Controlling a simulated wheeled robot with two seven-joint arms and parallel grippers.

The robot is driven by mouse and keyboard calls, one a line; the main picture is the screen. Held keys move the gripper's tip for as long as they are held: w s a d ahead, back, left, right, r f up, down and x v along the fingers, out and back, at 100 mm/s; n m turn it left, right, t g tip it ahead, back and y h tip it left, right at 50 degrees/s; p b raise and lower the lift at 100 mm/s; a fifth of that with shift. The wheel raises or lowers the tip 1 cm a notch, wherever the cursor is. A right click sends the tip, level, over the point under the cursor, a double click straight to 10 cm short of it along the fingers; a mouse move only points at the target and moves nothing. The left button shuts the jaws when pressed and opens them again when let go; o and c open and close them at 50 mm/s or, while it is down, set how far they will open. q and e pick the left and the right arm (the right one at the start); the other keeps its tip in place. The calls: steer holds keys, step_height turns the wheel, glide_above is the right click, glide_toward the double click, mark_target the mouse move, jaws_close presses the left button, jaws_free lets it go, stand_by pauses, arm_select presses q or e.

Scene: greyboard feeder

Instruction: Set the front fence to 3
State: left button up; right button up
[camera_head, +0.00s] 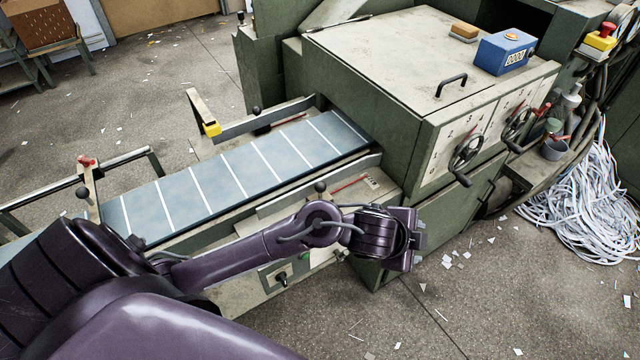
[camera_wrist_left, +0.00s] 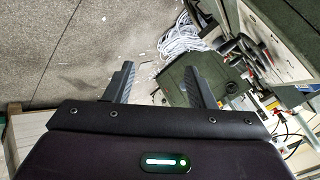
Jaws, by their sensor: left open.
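The front fence (camera_head: 347,171) is a metal rail along the near side of the blue-grey feed belt (camera_head: 212,182). A black knob (camera_head: 320,187) stands at its near side, just above my arm. A small scale plate with a red line (camera_head: 350,184) lies beside it; its numbers are too small to read. My left gripper (camera_head: 417,242) is to the right of the knob and nearer the camera, off the machine's near side. In the left wrist view its two fingers (camera_wrist_left: 164,88) are apart with nothing between them. My right gripper is not in view.
The green machine housing (camera_head: 390,95) has two handwheels (camera_head: 467,152) with dials on its front. A paper-strip heap (camera_head: 580,195) lies at right. The floor in front is open, with scattered scraps.

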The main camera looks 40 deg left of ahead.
arm_select(q)
steer(key=w+a+f+m+g, duration=0.1)
steer(key=w+a+m, duration=0.2)
steer(key=m, duration=0.1)
step_height(320, 180, up, 2)
steer(key=m+g+y, duration=0.1)
steer(key=g+y, duration=0.2)
steer(key=g, duration=0.2)
glide_above(320, 184)
steer(key=s, duration=0.2)
steer(key=f+b, duration=0.1)
steer(key=f, duration=0.1)
steer(key=w+f+b, duration=0.1)
steer(key=f, duration=0.1)
steer(key=w+f+b, duration=0.1)
steer(key=f, duration=0.1)
steer(key=shift+f+b, duration=0.3)
steer(key=shift+b, duration=0.1)
jaws_close()
